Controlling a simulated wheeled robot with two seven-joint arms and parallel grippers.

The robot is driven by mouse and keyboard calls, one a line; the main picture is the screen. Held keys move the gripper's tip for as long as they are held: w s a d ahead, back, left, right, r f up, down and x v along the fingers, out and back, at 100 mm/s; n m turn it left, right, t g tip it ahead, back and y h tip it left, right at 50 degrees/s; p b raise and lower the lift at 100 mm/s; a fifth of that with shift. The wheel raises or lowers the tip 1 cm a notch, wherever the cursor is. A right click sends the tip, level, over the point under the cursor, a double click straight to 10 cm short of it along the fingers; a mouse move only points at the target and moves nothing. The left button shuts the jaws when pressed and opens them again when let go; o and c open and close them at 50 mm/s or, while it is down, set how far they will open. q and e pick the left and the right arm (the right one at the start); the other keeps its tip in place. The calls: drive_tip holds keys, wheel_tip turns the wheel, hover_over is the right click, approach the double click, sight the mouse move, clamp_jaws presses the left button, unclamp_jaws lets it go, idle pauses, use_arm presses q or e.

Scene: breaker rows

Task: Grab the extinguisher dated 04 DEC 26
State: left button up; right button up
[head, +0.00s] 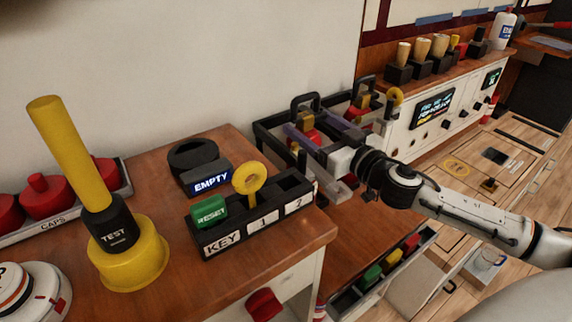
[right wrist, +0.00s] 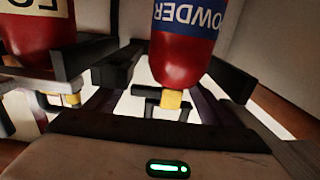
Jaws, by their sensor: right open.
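In the right wrist view a red extinguisher (right wrist: 182,60) with a blue label ending in "OWDER" appears upside down, with a yellow part and black handle at its lower end. My right gripper (right wrist: 168,82) is open, its dark fingers to either side of this extinguisher. A second red extinguisher (right wrist: 35,35) with a cream label is at the left, partly cut off. In the head view my right gripper (head: 303,148) reaches into a black rack (head: 268,140) holding red extinguishers (head: 357,112). No date can be read. My left gripper is not in view.
A wooden counter (head: 150,175) at the left holds a yellow TEST plunger (head: 135,260), an EMPTY block (head: 208,181) and a KEY tray (head: 245,238). A narrow tray (head: 345,305) with coloured blocks lies below my right arm. A white panelled cabinet (head: 440,115) stands behind.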

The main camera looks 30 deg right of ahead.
drive_tip(key=shift+w, duration=0.45)
drive_tip(key=shift+s, duration=0.1)
drive_tip(key=c, duration=1.9)
drive_tip(key=shift+d+r, duration=0.15)
drive_tip(key=shift+r, duration=0.15)
clamp_jaws()
drive_tip(key=shift+r, duration=0.1)
